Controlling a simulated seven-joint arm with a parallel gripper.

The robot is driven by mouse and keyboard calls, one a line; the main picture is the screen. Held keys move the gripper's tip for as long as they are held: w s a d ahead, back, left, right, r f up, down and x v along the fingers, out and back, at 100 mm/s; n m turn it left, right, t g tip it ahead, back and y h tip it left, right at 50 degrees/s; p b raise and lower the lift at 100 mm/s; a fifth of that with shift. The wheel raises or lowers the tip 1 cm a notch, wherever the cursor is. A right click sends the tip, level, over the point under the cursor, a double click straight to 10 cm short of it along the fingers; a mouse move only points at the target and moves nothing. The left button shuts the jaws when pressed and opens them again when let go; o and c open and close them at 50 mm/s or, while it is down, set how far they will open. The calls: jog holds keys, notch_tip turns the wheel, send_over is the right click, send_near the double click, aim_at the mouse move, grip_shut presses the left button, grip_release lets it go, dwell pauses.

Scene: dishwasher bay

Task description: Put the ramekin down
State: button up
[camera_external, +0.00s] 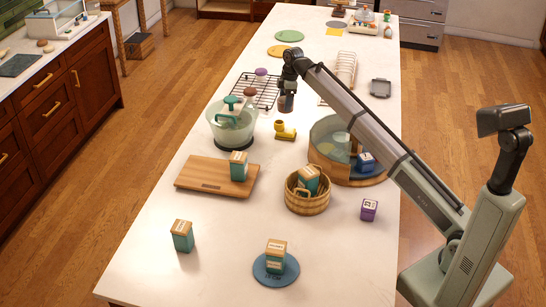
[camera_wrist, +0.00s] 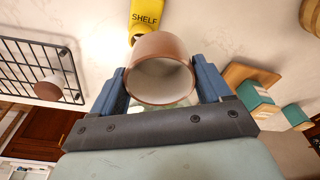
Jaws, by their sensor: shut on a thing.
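The ramekin (camera_wrist: 162,44), brown outside and pale inside, is held between the two blue fingers of my gripper (camera_wrist: 161,74), with its open mouth facing the wrist camera. In the external view the ramekin (camera_external: 286,104) hangs below my gripper (camera_external: 287,88), over the far-middle part of the white counter. I cannot tell whether its base touches the counter. A black wire rack (camera_external: 267,104) is just left of it; it also shows in the wrist view (camera_wrist: 32,62). A similar brown cup (camera_external: 250,92) is on the rack.
A yellow piece marked SHELF (camera_wrist: 146,18) stands near the ramekin; it also shows in the external view (camera_external: 285,132). A glass pot (camera_external: 231,125) is left, a round glass-walled tray (camera_external: 322,153) right, a wooden dish rack (camera_external: 346,69) behind. Bare counter lies between.

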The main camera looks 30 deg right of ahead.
jog(key=w+d, duration=0.2)
jog(key=d, duration=1)
jog(key=w+d, duration=0.3)
jog(key=d, duration=0.9)
jog(key=shift+m, duration=0.3)
jog(key=shift+s+d+f, duration=0.1)
jog(key=shift+f, duration=3.7)
jog(key=shift+s+d+f, duration=0.1)
jog(key=shift+f, duration=3.65)
jog(key=shift+f, duration=0.1)
jog(key=o, duration=1.1)
notch_tip(320, 180, up, 12)
jog(key=d, duration=0.1)
jog(key=shift+s+d, duration=0.25)
jog(key=shift+s, duration=0.05)
